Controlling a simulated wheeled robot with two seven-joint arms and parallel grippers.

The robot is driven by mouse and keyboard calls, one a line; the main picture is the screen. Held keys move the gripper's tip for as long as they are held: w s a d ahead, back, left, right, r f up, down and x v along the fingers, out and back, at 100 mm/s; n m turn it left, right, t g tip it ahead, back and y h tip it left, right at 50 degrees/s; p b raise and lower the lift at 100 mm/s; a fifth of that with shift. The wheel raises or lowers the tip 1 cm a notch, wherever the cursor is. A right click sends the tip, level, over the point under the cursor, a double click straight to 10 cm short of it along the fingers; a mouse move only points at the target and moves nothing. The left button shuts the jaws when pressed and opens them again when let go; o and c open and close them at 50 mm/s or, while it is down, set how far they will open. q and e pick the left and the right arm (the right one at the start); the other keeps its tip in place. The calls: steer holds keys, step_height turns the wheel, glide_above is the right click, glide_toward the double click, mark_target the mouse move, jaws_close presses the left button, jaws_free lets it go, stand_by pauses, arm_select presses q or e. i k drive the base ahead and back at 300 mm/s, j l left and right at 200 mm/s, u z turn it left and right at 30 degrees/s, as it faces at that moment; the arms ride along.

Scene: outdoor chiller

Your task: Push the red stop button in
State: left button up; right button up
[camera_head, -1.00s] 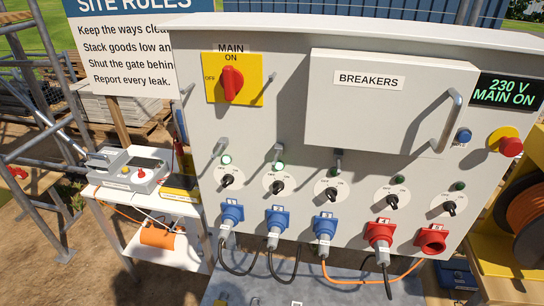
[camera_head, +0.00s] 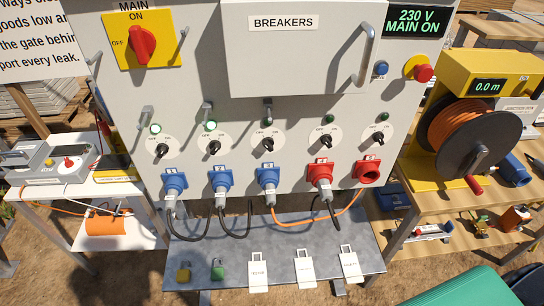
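The red stop button (camera_head: 424,73) is a round mushroom head on a yellow backing at the upper right of the grey panel (camera_head: 220,75). It stands out from the panel face, and nothing touches it. A small blue button (camera_head: 381,68) is to its left. The display (camera_head: 415,21) above it reads "230 V MAIN ON". Neither of my grippers shows in the head view.
The breaker cover (camera_head: 290,60) has a protruding handle (camera_head: 366,55) left of the buttons. The red main switch (camera_head: 142,45) is at upper left. A cable reel (camera_head: 468,125) stands right of the panel. A shelf (camera_head: 330,235) below holds padlocks and tags.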

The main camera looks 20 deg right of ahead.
mark_target(423, 73)
steer(key=l+z, duration=0.2)
steer(key=z, duration=1.25)
